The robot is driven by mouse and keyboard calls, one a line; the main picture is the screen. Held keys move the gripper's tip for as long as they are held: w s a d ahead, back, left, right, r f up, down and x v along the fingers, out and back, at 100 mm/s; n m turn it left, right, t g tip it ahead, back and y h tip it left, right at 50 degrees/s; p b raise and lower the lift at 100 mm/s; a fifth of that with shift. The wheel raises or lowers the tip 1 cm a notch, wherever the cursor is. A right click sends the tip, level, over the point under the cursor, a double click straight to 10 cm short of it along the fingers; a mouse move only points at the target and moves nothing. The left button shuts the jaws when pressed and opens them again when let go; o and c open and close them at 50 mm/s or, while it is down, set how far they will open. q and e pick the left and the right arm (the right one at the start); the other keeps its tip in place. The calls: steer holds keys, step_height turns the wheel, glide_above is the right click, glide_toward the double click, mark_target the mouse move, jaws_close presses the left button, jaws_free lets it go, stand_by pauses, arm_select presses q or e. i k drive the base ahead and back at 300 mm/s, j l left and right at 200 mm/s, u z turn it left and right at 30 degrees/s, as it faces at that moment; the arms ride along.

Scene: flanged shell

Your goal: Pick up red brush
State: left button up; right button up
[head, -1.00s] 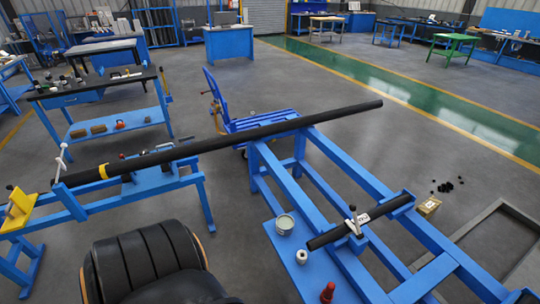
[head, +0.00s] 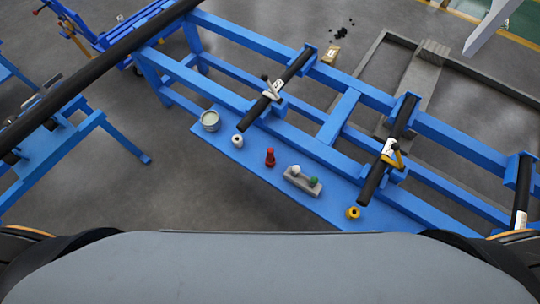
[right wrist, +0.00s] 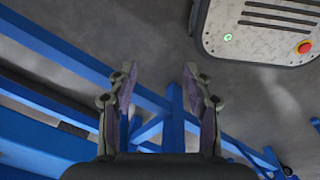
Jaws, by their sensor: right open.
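The small upright red object (head: 270,157), which I take as the red brush, stands on the blue shelf (head: 228,153) along the near side of the blue frame in the head view. Its details are too small to make out. My right gripper (right wrist: 158,75) shows in the right wrist view with its two fingers spread and nothing between them. The brush does not show in that view, so its distance from the gripper cannot be told. My left gripper is in no view.
On the shelf stand a pale tin (head: 210,121), a white roll-like item (head: 237,141), a grey tray (head: 303,182) with white and green items, and a yellow ring (head: 352,213). Short black pipes (head: 291,75) with clamps cross the blue frame. A long black pipe (head: 100,68) lies left.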

mark_target(270, 151)
steer(key=i+j, duration=0.1)
steer(key=j, duration=0.25)
steer(key=i+j, duration=0.1)
steer(key=j, duration=0.2)
steer(key=i+j, duration=0.1)
steer(key=j, duration=0.25)
steer(key=j+z, duration=0.1)
steer(key=z, duration=0.3)
steer(key=j+z, duration=0.1)
steer(key=z, duration=0.35)
steer(key=j+z, duration=0.1)
steer(key=z, duration=0.3)
steer(key=j+z, duration=0.1)
steer(key=z, duration=0.3)
